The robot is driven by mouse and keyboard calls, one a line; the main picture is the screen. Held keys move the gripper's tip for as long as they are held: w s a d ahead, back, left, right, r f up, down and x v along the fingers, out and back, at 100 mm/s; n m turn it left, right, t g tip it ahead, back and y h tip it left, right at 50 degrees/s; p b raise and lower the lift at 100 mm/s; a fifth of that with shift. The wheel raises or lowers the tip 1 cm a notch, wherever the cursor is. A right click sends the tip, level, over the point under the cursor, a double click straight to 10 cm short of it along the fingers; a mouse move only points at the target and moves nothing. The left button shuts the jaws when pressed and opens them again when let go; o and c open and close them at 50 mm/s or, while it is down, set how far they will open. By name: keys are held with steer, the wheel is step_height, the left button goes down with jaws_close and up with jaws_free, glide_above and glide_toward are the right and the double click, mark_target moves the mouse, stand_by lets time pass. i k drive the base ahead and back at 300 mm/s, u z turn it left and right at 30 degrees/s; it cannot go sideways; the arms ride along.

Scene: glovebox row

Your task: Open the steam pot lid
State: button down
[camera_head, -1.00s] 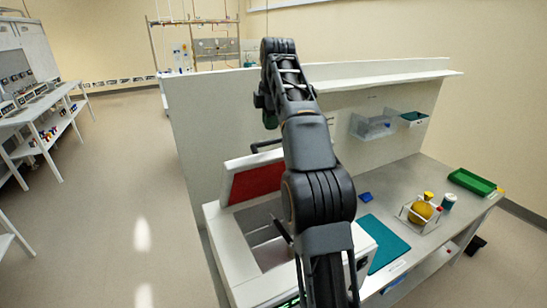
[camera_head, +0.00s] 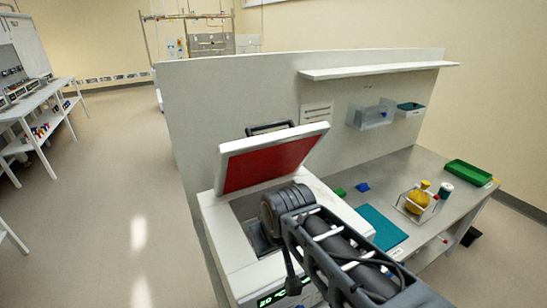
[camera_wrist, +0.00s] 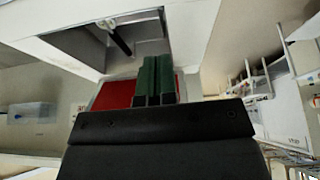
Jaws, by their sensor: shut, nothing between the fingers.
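The steam pot is a white box (camera_head: 240,262) with a raised, tilted lid (camera_head: 228,172) whose red underside faces me. A dark bar handle (camera_head: 270,127) shows at the lid's upper edge. The pot's grey chamber is partly uncovered behind my arm. In the wrist view, my gripper (camera_wrist: 153,78) has green fingers shut together and empty. They overlap the red underside (camera_wrist: 115,95), near the chamber opening (camera_wrist: 80,45); whether they touch it I cannot tell. In the head view, my arm crosses the pot's front right and the fingertips are hidden.
A partition wall (camera_head: 240,95) stands close behind the pot. To the right, the bench holds a teal mat (camera_head: 383,228), a wire basket with a yellow item (camera_head: 416,203) and a green tray (camera_head: 468,173). The floor (camera_head: 90,220) at left is clear.

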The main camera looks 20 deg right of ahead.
mark_target(241, 164)
steer(key=z, duration=0.5)
steer(key=k, duration=1.2)
steer(key=u, duration=0.25)
steer(key=i, duration=0.85)
steer(key=u, duration=0.6)
